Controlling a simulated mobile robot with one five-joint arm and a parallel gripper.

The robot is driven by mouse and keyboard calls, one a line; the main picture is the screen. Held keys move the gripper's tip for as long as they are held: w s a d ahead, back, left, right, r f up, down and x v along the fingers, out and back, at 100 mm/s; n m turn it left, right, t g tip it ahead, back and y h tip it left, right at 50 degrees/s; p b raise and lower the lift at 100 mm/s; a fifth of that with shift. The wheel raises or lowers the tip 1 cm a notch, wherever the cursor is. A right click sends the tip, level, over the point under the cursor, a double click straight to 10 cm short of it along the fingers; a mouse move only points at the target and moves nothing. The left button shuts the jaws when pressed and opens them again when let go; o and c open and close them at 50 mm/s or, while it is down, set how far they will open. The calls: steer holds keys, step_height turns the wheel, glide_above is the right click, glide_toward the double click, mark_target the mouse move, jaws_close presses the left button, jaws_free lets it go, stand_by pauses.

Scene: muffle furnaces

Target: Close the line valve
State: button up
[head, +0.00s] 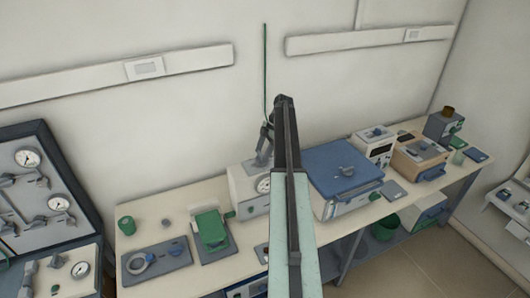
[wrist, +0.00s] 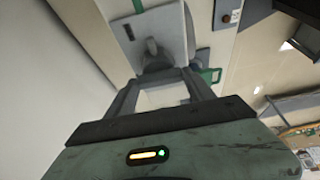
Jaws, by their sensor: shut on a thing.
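My gripper (wrist: 162,74) shows in the wrist view with its two grey fingers closed in on a grey part (wrist: 153,62) in front of a pale box face. I take this part to be the line valve's handle, but its shape is partly hidden by the fingers. My arm hides part of the box, and I cannot make out the fingertips there.
The bench (head: 135,240) carries a green-topped device (head: 211,228) and a green cup (head: 126,225) at left. A blue-lidded box (head: 343,168) stands right of my arm, with more instruments beyond. A gauge panel (head: 40,190) is at far left.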

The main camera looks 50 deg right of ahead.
steer(key=shift+s+a, duration=0.1)
steer(key=shift+s, duration=0.1)
stand_by(0.4)
steer(key=o, duration=1.4)
steer(key=shift+r, duration=0.1)
steer(key=p+v, duration=0.7)
steer(key=shift+d+r, duration=0.2)
steer(key=shift+r, duration=0.1)
